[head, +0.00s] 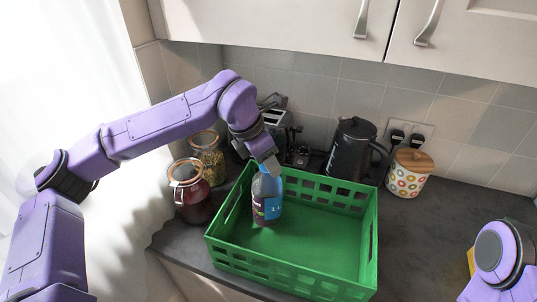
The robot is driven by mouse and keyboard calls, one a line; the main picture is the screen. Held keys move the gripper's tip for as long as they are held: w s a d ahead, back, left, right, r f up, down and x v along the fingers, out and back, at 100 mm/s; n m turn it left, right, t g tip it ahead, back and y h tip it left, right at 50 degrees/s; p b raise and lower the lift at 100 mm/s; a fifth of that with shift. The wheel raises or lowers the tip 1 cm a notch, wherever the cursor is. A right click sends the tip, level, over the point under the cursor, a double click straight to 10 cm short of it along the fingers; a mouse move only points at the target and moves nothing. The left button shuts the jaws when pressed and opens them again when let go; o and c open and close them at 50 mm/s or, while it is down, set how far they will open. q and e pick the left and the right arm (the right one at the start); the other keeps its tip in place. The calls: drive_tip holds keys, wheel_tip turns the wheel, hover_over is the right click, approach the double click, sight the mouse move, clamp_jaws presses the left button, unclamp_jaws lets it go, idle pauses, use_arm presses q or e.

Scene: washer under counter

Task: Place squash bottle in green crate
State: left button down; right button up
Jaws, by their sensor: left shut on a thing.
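The squash bottle (267,197), with a dark body and a blue label, is upright in the left part of the green crate (290,277). It is inside the crate's outline; I cannot tell if its base touches the crate floor. My left gripper (270,167) comes from above and is shut on the top of the bottle, hiding its cap. The crate stands on the counter and its floor to the right of the bottle is bare. My right arm shows at the lower right edge, but its gripper is not in view.
Two glass jars, one with red contents (191,197) and one with pale contents (208,160), stand left of the crate. A toaster (272,123), a black kettle (353,150) and a dotted canister (408,174) stand behind. Cupboards (290,25) hang above.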

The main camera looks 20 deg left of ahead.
use_arm(q)
drive_tip(key=shift+f+b, duration=0.45)
drive_tip(key=shift+f, duration=0.15)
drive_tip(key=c, duration=0.6)
unclamp_jaws()
drive_tip(key=shift+c, duration=0.2)
drive_tip(key=shift+r, duration=0.25)
drive_tip(key=shift+r+p, duration=0.65)
drive_tip(key=shift+p, duration=0.1)
drive_tip(key=shift+s+a+r+b, duration=0.15)
drive_tip(key=shift+a+r+b, duration=0.1)
drive_tip(key=shift+r+b, duration=0.4)
drive_tip(key=b+v, duration=0.1)
drive_tip(key=v, duration=0.9)
drive_tip(key=shift+b, duration=0.3)
